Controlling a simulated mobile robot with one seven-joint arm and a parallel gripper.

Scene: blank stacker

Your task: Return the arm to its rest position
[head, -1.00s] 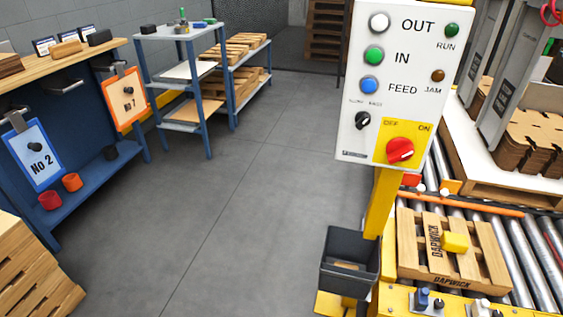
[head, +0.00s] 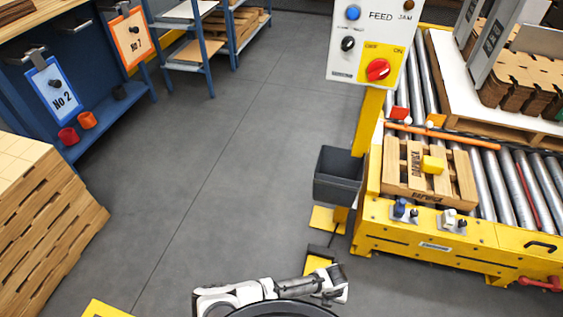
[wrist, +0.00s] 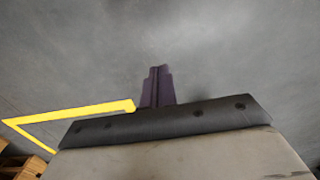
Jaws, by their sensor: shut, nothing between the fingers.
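My arm (head: 245,293), white with dark joints, lies low and folded across the bottom of the head view, above the floor. I cannot tell its fingertips there. In the wrist view my gripper (wrist: 157,75) shows as narrow dark fingers together, with nothing between them. They stand out beyond a dark plate edge, against bare grey floor. Nothing touches the fingers.
A yellow roller conveyor (head: 420,237) with a small pallet (head: 402,185) stands at right. The control panel (head: 345,70) and a grey bin (head: 340,178) are beside it. The floor (head: 220,180) between is clear.

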